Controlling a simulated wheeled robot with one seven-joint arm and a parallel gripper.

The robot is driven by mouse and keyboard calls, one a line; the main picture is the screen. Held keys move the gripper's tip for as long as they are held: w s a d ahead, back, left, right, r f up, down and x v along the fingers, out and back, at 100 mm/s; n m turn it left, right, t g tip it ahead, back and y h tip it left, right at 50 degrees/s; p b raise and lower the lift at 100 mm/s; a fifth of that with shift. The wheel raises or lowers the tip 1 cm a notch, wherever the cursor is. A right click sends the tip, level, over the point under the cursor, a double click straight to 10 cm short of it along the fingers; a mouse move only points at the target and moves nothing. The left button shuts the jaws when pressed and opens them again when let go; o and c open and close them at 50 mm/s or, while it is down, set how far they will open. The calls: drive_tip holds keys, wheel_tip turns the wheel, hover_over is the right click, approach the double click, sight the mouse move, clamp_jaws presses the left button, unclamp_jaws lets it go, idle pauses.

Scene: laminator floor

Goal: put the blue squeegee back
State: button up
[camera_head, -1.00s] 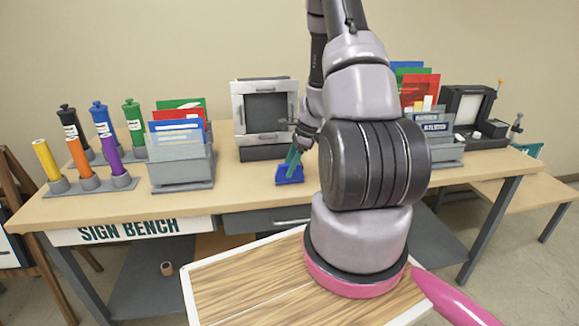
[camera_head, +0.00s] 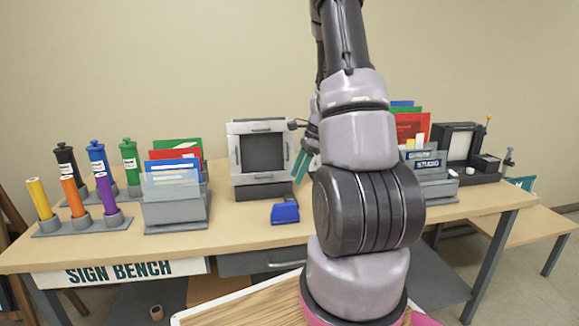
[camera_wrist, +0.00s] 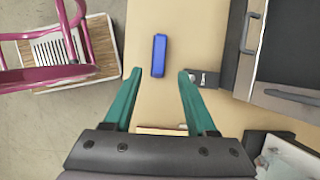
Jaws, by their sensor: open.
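The blue squeegee (camera_head: 285,213) lies on the bench top in front of the grey and black machine, near the bench's front edge. It shows in the wrist view as a blue bar (camera_wrist: 159,55) lying lengthwise between and beyond my fingertips. My gripper (camera_wrist: 160,74) is open, with its two teal fingers apart and nothing held between them. In the head view my gripper (camera_head: 302,165) is raised above the bench, up and to the right of the squeegee, partly hidden by my arm.
The grey and black machine (camera_head: 259,153) stands behind the squeegee. A sheet rack (camera_head: 177,211) and several coloured tubes in holders (camera_head: 77,194) stand to the left. Another rack (camera_head: 428,163) and a black device (camera_head: 460,145) stand right. Bare bench surrounds the squeegee.

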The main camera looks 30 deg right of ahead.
drive_tip(key=s+a+r+n+t+h, duration=0.1)
drive_tip(key=s+a+r+n, duration=0.25)
drive_tip(key=a+r, duration=0.45)
drive_tip(key=s+a+r+n+t, duration=0.1)
drive_tip(key=s+a+r+n, duration=0.3)
drive_tip(key=r, duration=0.7)
drive_tip(key=s+a+r+n+t+h, duration=0.1)
drive_tip(key=s+a+r+n+t, duration=0.3)
drive_tip(key=s+r+n, duration=0.5)
drive_tip(key=shift+s+a+r, duration=0.15)
drive_tip(key=shift+s+a, duration=0.65)
drive_tip(key=shift+s, duration=0.15)
